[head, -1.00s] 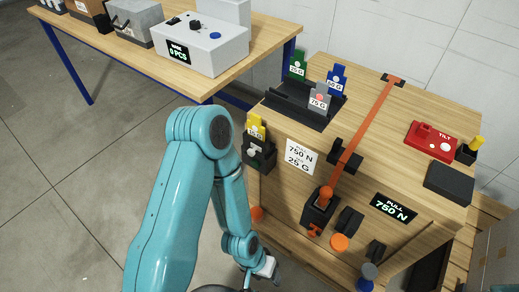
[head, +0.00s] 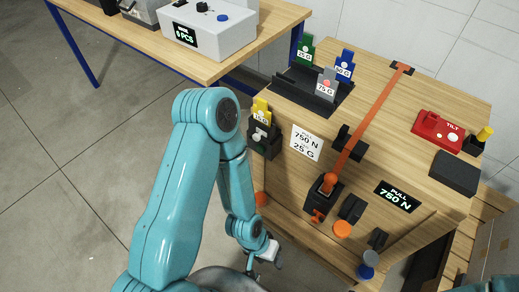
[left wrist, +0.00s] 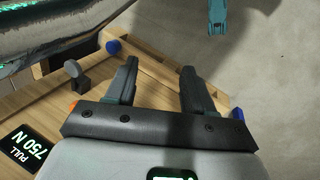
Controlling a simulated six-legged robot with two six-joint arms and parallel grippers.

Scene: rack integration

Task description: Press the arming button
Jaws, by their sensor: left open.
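No button in view is labelled as arming, so I cannot tell which it is. Round button-like parts are an orange disc (head: 342,229) on the wooden crate's front, a blue knob (head: 370,258) at its lower edge, and a small white button on the red TILT box (head: 437,131). My left arm reaches down beside the crate's left side, its gripper partly hidden in the head view. In the left wrist view my left gripper (left wrist: 159,68) is open and empty, with a blue knob (left wrist: 113,46) beyond the fingers to the left. My right gripper is not seen.
The wooden crate (head: 405,110) carries a black tray (head: 300,92) with weight tags, an orange strap (head: 372,118) and a PULL 750 N display (head: 397,196). A table (head: 150,38) with a grey box (head: 215,35) stands behind left. Floor at left is clear.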

